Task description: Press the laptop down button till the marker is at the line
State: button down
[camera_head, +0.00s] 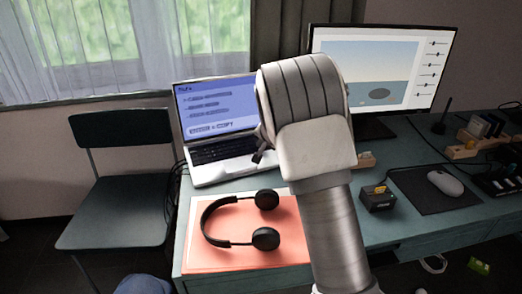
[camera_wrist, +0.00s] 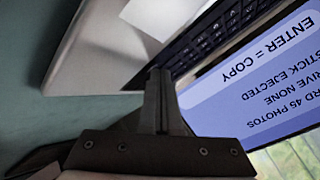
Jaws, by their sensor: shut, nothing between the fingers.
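The open laptop (camera_head: 222,172) stands at the left end of the desk, with a blue screen (camera_head: 200,104) of text lines. In the wrist view its dark keyboard (camera_wrist: 207,37) and screen (camera_wrist: 225,108) appear turned around, with "ENTER = COPY" readable. My gripper (camera_head: 257,157) is over the right side of the laptop in the head view. In the wrist view the fingertips (camera_wrist: 159,74) are shut together, empty, near the keyboard's edge. I cannot tell whether they touch a key. The down button cannot be picked out, and I make out no marker or line on the laptop screen.
Black headphones (camera_head: 264,238) lie on an orange mat (camera_head: 203,257) in front of the laptop. A monitor (camera_head: 368,62) stands behind my arm. A small black box (camera_head: 378,200), a mouse (camera_head: 445,183) and wooden blocks (camera_head: 463,150) are on the right. A chair (camera_head: 115,212) stands left.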

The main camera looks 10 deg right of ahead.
jog(key=shift+r+p, duration=0.55)
jog(key=shift+r, duration=0.2)
notch_tip(320, 180, up, 5)
jog(key=p, duration=0.4)
dwell(0.7)
